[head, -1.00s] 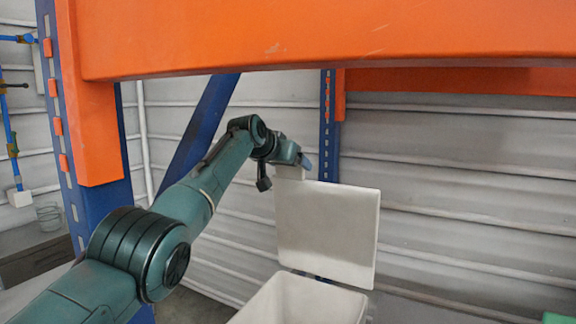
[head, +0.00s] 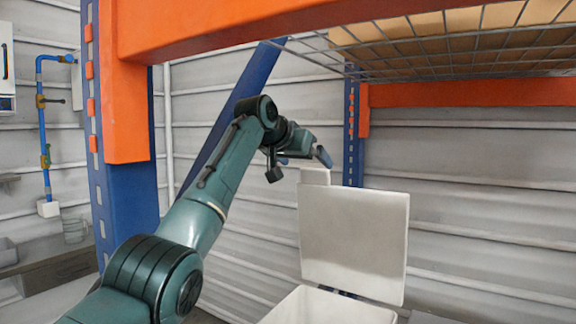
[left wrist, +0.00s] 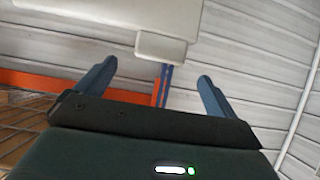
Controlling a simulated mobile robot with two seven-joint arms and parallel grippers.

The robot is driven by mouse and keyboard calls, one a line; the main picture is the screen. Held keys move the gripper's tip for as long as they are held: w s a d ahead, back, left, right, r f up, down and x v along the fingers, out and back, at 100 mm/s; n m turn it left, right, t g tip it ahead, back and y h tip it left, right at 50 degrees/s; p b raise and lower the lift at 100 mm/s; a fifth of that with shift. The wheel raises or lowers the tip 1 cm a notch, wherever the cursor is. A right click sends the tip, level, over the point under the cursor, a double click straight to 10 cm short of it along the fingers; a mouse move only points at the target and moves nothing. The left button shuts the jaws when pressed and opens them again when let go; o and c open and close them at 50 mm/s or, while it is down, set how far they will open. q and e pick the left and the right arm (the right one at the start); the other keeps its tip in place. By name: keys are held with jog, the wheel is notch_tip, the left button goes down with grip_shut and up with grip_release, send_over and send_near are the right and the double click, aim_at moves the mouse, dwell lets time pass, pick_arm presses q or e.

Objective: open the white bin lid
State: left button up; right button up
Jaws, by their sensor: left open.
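The white bin (head: 330,306) stands at the bottom of the head view, with its mouth partly cut off by the frame. Its white lid (head: 353,243) stands raised, nearly upright, behind the opening. A small tab (head: 314,175) sticks up at the lid's upper left edge. My left gripper (head: 304,157) is open just above this tab, with its blue fingers apart. In the left wrist view, the lid (left wrist: 135,14) and its tab (left wrist: 162,46) lie beyond the open fingers (left wrist: 157,72), with nothing gripped. My right gripper is out of view.
An orange beam (head: 230,25) and blue post (head: 125,210) of a rack frame the space around my left arm. A wire shelf (head: 440,58) hangs at the upper right. Blue pipes (head: 42,130) run along the wall at left. Space right of the lid looks clear.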

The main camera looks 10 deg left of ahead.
pick_arm(q)
jog(key=b+v, duration=0.2)
jog(key=v, duration=0.5)
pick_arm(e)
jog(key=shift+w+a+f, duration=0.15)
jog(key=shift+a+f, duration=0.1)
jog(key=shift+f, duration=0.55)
pick_arm(q)
jog(key=shift+s+r, duration=0.15)
